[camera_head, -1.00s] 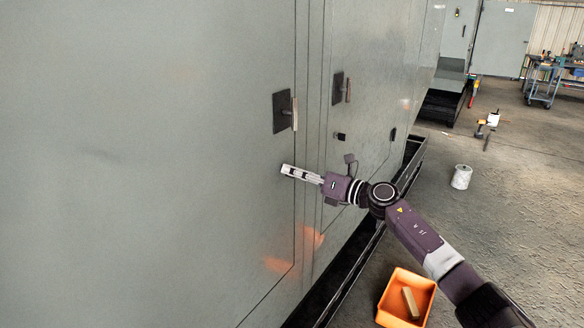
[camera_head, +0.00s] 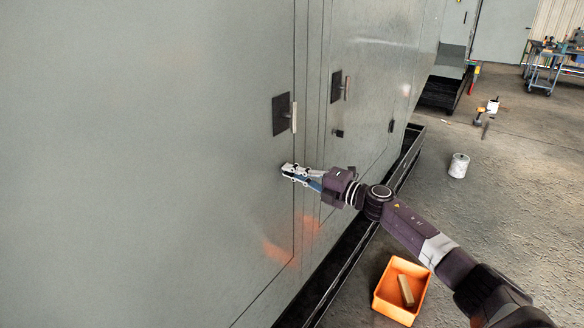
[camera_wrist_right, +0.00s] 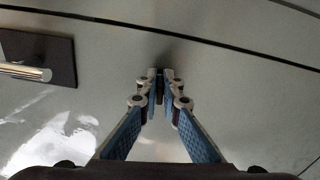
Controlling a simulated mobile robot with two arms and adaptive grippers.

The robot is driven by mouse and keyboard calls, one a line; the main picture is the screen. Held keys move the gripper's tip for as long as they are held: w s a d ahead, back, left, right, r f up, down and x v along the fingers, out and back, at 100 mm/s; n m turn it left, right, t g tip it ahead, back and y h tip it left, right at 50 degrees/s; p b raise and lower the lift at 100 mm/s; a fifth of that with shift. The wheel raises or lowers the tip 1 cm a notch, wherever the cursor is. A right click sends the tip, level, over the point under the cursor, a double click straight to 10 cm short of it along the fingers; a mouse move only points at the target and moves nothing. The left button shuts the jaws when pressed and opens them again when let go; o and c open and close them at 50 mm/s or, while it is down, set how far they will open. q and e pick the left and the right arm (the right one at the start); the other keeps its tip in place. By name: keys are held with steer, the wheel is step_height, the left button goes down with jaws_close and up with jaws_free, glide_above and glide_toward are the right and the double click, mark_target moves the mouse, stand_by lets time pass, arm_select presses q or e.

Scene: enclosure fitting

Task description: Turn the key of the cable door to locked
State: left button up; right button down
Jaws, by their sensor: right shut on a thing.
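The grey cabinet door (camera_head: 150,170) fills the left of the head view, with a dark plate and pale handle (camera_head: 284,115) near its right edge. My right gripper (camera_head: 287,170) is at the door face below that handle. In the wrist view, its fingertips (camera_wrist_right: 160,82) are closed around a small dark piece at the door surface, probably the key. The fingertips hide most of it, so I cannot tell its angle. The handle on its dark plate (camera_wrist_right: 40,60) shows at the left of the wrist view, apart from the fingers. My left gripper is not in view.
A neighbouring door has its own handle (camera_head: 341,87) and a small dark fitting (camera_head: 338,134). A dark ledge (camera_head: 345,275) runs along the cabinet's foot. An orange bin (camera_head: 381,303) holding a block and a white can (camera_head: 458,166) stand on the floor.

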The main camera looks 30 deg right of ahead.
steer(key=shift+d+m+p, duration=0.1)
steer(key=shift+m+p, duration=0.2)
steer(key=shift+m, duration=0.4)
steer(key=c, duration=2.1)
jaws_free()
steer(key=shift+v, duration=6)
